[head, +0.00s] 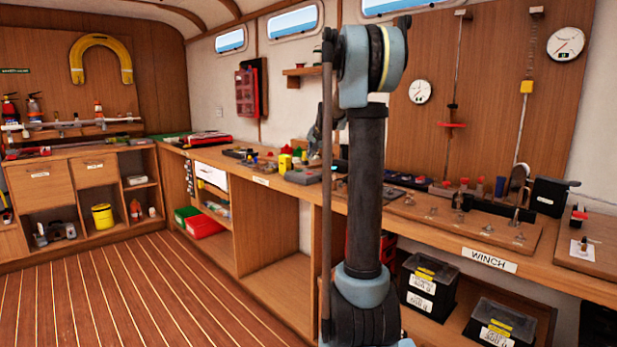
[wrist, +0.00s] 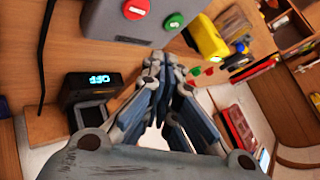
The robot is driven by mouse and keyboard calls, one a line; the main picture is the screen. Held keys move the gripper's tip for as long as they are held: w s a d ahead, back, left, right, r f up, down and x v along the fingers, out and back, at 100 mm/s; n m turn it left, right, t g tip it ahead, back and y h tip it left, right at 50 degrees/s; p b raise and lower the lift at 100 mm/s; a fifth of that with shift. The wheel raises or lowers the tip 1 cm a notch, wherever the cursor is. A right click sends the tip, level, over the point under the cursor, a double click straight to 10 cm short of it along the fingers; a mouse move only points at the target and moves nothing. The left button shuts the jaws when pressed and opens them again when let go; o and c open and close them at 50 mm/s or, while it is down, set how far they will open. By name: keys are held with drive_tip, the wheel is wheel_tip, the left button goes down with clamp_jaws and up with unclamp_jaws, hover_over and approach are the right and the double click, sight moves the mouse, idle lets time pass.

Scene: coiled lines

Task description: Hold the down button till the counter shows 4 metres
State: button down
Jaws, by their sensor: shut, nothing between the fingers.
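A grey control box (wrist: 112,25) with a red button (wrist: 136,8) and a green button (wrist: 174,20) shows at the top of the wrist view. Each button has a small white mark that I cannot read, so I cannot tell which is down. A small black counter unit (wrist: 92,92) beside the box has a lit display (wrist: 100,79) that seems to read "OFF". My gripper (wrist: 168,58) is shut and empty, its fingertips just short of the box's edge near the green button. I see no clear contact. In the head view my arm largely hides the gripper.
A yellow object (wrist: 206,38) stands close to the right of the box. The bench (head: 400,205) carries several small items and a winch board (head: 480,228). A red wall cabinet (head: 247,92) hangs behind. The wooden floor (head: 180,285) at left is clear.

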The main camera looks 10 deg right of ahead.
sight(309, 173)
drive_tip(key=shift+f, duration=2.3)
drive_tip(key=shift+f, duration=0.8)
idle(4.9)
